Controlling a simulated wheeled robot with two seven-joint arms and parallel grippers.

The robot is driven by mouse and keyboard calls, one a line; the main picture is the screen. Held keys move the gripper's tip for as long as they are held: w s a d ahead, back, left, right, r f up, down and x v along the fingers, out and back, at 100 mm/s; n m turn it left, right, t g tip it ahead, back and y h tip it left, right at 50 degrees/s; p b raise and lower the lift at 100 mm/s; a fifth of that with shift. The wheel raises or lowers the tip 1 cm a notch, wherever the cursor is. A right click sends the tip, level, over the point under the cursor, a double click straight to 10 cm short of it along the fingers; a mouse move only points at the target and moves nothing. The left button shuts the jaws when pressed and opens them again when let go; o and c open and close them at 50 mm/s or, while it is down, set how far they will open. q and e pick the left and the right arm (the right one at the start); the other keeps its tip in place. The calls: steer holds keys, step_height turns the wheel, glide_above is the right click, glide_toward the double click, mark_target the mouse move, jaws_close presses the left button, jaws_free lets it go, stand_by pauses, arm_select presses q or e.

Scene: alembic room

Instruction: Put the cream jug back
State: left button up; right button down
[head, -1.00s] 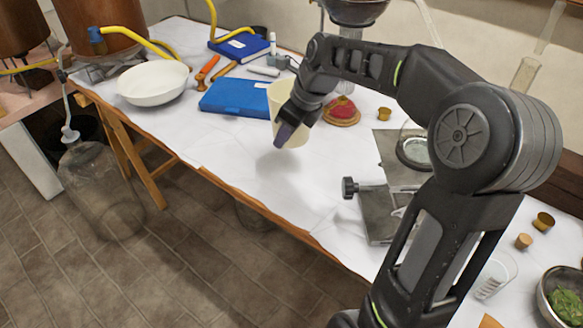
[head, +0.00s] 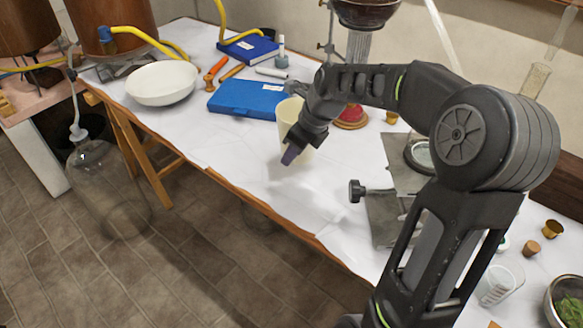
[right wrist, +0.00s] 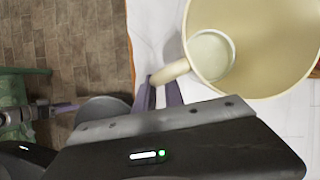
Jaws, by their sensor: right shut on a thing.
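The cream jug (head: 292,116) is over the white-covered table, right of the blue case in the head view. My right gripper (head: 291,154) covers its near side. In the right wrist view the jug (right wrist: 273,60) fills the upper right, its mouth facing the camera and its inside looking empty. My right gripper (right wrist: 159,95) is shut on its handle (right wrist: 170,72), which sticks out to the left between the fingers. I cannot tell whether the base touches the table.
The blue case (head: 245,99) and a white bowl (head: 161,82) lie left of the jug. A red thing on a round base (head: 351,117) is to its right, partly behind my arm. A metal plate with a knob (head: 357,191) stands nearer. The table's front edge (head: 262,211) is close.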

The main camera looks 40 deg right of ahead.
steer(key=shift+f, duration=2.55)
steer(key=c, duration=1.4)
jaws_free()
steer(key=shift+c, duration=0.2)
steer(key=v, duration=1.2)
steer(key=shift+s, duration=0.1)
